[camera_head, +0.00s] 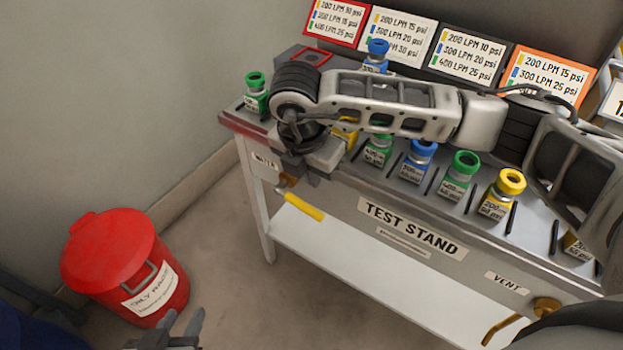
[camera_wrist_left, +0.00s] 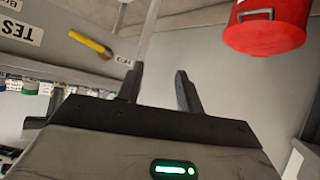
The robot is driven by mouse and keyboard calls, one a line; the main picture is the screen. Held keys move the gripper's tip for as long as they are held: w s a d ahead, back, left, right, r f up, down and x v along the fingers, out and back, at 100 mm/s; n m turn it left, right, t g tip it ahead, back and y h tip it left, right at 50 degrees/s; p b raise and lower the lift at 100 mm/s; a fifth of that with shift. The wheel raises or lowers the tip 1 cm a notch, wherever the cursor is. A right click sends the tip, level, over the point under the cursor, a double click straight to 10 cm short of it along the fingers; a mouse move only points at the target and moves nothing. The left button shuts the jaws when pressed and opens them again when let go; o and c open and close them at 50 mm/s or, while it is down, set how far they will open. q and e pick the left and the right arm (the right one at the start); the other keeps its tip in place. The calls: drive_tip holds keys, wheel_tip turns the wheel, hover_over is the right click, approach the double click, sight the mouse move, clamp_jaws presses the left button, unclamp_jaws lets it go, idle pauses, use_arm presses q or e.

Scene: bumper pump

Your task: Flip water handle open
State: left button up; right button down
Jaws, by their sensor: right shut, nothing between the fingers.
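The yellow water handle (camera_head: 303,206) sits at the front left of the test stand (camera_head: 340,205), below the WATER label (camera_head: 265,163). Its lever slants down to the right; its pivot end is partly hidden by my right gripper. It also shows in the left wrist view (camera_wrist_left: 90,43), with that view turned upside down. My right gripper (camera_head: 300,180) is shut and empty, just above the handle's pivot end; I cannot tell whether it touches. My left gripper (camera_head: 183,322) is open and empty, low near the red bin, well away from the handle.
A red lidded bin (camera_head: 110,262) stands on the floor at the left. Several bottles with green, blue and yellow caps, such as a yellow-capped one (camera_head: 503,195), stand on the bench. A brass VENT valve (camera_head: 545,306) is at the right. Floor between bin and stand is clear.

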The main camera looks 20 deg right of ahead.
use_arm(q)
drive_tip(key=shift+s, duration=0.1)
use_arm(e)
drive_tip(key=s+a+f+n+g+y+b, duration=0.1)
drive_tip(key=s+a+f+g+y, duration=0.2)
drive_tip(key=s+a+y, duration=0.25)
drive_tip(key=s+a+f+n+g+y+b, duration=0.1)
drive_tip(key=s+a+f+g+y, duration=0.15)
drive_tip(key=s+a+y, duration=0.35)
use_arm(q)
drive_tip(key=shift+d+f+b, duration=0.25)
drive_tip(key=shift+f+b, duration=0.45)
drive_tip(key=shift+b, duration=0.05)
use_arm(e)
drive_tip(key=w+d+f+m+t, duration=0.2)
drive_tip(key=d+f+m+t, duration=0.2)
drive_tip(key=d+m+t, duration=0.5)
drive_tip(key=w+d+f+m+t, duration=0.3)
drive_tip(key=d+f+m+t, duration=0.2)
drive_tip(key=d+m+t, duration=0.4)
drive_tip(key=shift+d, duration=1.05)
drive_tip(key=shift+w, duration=0.1)
